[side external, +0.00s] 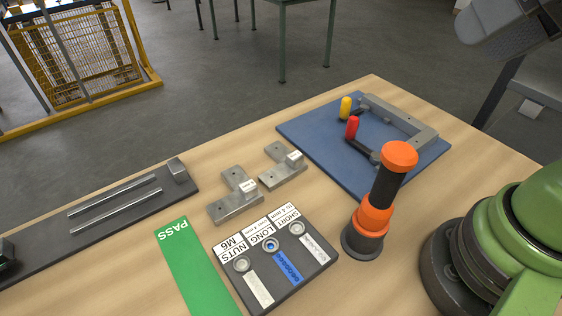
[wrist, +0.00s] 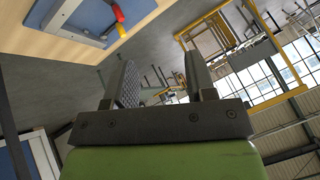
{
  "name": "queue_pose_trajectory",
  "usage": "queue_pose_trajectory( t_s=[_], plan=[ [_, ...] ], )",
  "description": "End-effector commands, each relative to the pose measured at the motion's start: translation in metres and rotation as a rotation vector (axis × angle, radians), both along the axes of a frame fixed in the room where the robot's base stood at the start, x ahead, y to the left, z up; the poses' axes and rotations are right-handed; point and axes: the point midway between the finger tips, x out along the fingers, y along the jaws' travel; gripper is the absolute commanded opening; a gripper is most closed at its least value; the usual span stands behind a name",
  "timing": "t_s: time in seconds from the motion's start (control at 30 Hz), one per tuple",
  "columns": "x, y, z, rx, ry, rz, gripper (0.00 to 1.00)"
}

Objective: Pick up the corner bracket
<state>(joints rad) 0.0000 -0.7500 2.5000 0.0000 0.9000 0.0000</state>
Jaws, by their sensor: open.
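Two L-shaped grey metal brackets with small white labels lie on the wooden table in the side external view, a nearer one (side external: 232,206) and a farther one (side external: 278,176). They lie close together, left of the blue board. The label text is too small to read, and neither bracket is clearly in the wrist view. My gripper (wrist: 160,62) shows in the wrist view with its two fingers apart and nothing between them. It points out over the floor and room, away from the brackets.
A blue board (side external: 308,139) holds a metal frame (side external: 413,128) and red and yellow handles. An orange-black cylindrical tool (side external: 386,185) stands upright nearby. A labelled fastener block (side external: 315,262), green PASS strip (side external: 190,262) and dark rail plate (side external: 45,245) surround the brackets. Space above the brackets looks clear.

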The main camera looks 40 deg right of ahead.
Motion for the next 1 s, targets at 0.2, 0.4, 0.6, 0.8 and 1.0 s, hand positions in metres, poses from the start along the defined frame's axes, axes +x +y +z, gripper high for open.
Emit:
queue_pose_trajectory(
  t_s=[0.2, 0.4, 0.6, 0.8, 1.0],
  plan=[
    [0.0, 0.0, 0.0, 0.0, 0.0, 0.0, 0.6],
    [0.0, 0.0, 0.0, 0.0, 0.0, 0.0, 0.6],
    [0.011, 0.001, 0.002, -0.011, 0.03, 0.015, 0.6],
    [0.061, 0.005, 0.002, -0.063, 0.146, 0.08, 0.6],
    [0.122, 0.015, -0.024, -0.129, 0.276, 0.163, 0.6]
  ],
)
